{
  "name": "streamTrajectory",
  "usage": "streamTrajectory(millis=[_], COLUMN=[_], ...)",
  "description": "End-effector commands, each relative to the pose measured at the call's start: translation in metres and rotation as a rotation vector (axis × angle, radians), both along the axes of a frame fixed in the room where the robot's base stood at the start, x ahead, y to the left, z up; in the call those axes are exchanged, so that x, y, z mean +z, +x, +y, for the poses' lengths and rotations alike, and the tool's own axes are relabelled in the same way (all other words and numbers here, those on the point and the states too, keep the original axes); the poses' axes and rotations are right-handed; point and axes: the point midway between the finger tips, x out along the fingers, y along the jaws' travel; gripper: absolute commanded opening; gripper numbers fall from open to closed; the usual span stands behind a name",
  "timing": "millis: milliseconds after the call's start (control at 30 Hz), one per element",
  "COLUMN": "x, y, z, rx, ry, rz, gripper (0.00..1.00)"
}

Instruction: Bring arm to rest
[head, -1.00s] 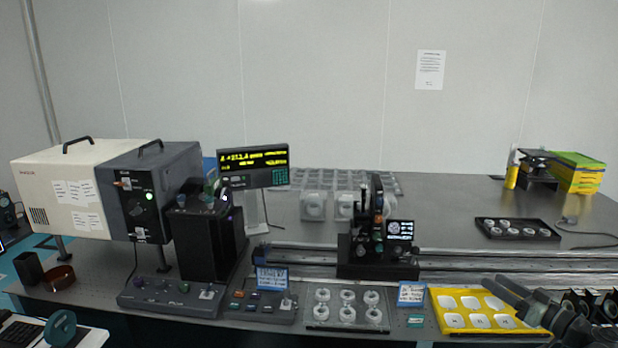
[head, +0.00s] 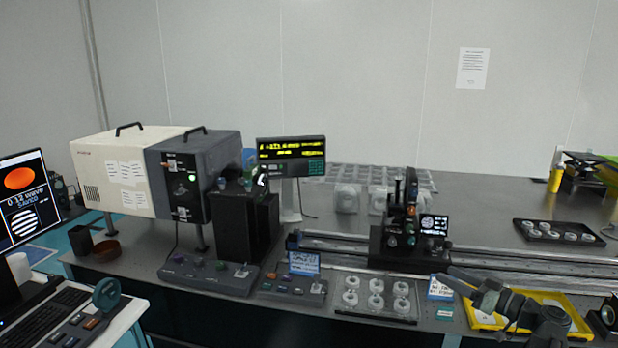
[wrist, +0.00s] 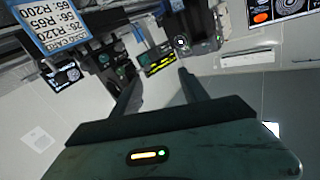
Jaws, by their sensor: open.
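My arm shows at the lower right of the head view, in front of the yellow tray (head: 484,318). My gripper (wrist: 160,82) shows in the wrist view with its two dark fingers apart. Nothing is between the fingers. In the head view the gripper end (head: 452,280) reaches left over the tray's edge, and its fingers are too small there to tell their gap.
The optical table (head: 480,205) carries a beige and grey instrument (head: 120,180), a rail-mounted device (head: 405,235), a clear tray of round parts (head: 375,297) and a black tray (head: 556,231). A computer station (head: 70,300) is at left.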

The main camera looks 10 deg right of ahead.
Motion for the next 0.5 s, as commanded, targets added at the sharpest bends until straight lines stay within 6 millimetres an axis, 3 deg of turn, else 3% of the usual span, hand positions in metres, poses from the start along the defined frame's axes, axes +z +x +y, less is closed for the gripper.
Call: streamTrajectory(millis=[100,233,400,500], x=[-0.030,-0.075,-0.145,-0.185], y=[0.034,0.058,0.056,0.042], z=[0.078,0.181,0.309,0.363], rx=[0.132,0.302,0.497,0.564], ry=[-0.041,-0.113,-0.227,-0.305], rz=[0.046,0.153,0.382,0.536], gripper=[0.52,0.52,0.52,0.52])
